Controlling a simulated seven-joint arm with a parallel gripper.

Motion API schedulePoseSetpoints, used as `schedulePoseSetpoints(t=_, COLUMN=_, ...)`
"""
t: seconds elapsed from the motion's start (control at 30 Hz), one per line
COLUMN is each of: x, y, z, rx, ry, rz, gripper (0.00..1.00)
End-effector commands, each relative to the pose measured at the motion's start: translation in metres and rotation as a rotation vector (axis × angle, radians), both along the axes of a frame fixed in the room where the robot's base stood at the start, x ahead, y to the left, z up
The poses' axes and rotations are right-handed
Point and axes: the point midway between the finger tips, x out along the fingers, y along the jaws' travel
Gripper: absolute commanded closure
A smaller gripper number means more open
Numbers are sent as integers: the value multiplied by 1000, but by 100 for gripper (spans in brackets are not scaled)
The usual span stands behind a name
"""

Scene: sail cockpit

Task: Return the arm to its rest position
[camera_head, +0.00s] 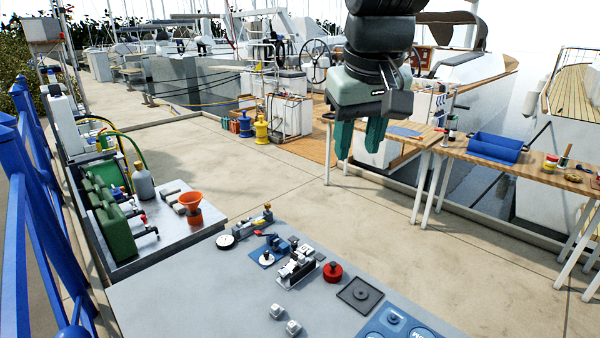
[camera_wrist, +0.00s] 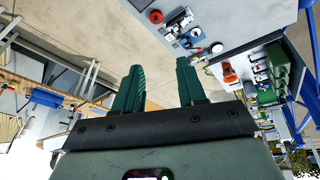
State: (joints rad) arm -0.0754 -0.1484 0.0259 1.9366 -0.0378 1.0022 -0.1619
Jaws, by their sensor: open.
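My gripper (camera_head: 359,138) hangs in the upper right middle of the head view, fingers pointing down. Its two green fingers are apart with nothing between them. In the wrist view the gripper (camera_wrist: 157,88) shows the same two spread fingers over bare concrete floor. In the head view it is in the air beyond the grey table (camera_head: 180,288) and in front of the wooden bench (camera_head: 430,142). It appears clear of both, though its exact height is hard to tell.
The grey table holds a small mechanism (camera_head: 298,265), a red round part (camera_head: 332,272), a dark square plate (camera_head: 360,294) and two white cubes. An orange funnel (camera_head: 190,203) stands on the left metal bench. A blue tray (camera_head: 497,147) sits on the wooden bench. Open concrete lies between.

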Motion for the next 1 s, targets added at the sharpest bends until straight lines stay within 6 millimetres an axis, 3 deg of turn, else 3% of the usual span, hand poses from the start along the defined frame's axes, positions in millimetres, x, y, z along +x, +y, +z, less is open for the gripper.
schedulePoseSetpoints(t=0.03, x=21, y=5, z=-4, rx=-8, ry=20, rz=23, gripper=60)
schedulePoseSetpoints(t=0.27, x=104, y=25, z=-30, rx=-39, ry=84, rz=121, gripper=60)
schedulePoseSetpoints(t=0.47, x=169, y=44, z=-72, rx=-58, ry=137, rz=208, gripper=60)
schedulePoseSetpoints(t=0.7, x=233, y=67, z=-144, rx=-74, ry=203, rz=306, gripper=60)
schedulePoseSetpoints(t=1.0, x=282, y=91, z=-259, rx=-84, ry=283, rz=419, gripper=60)
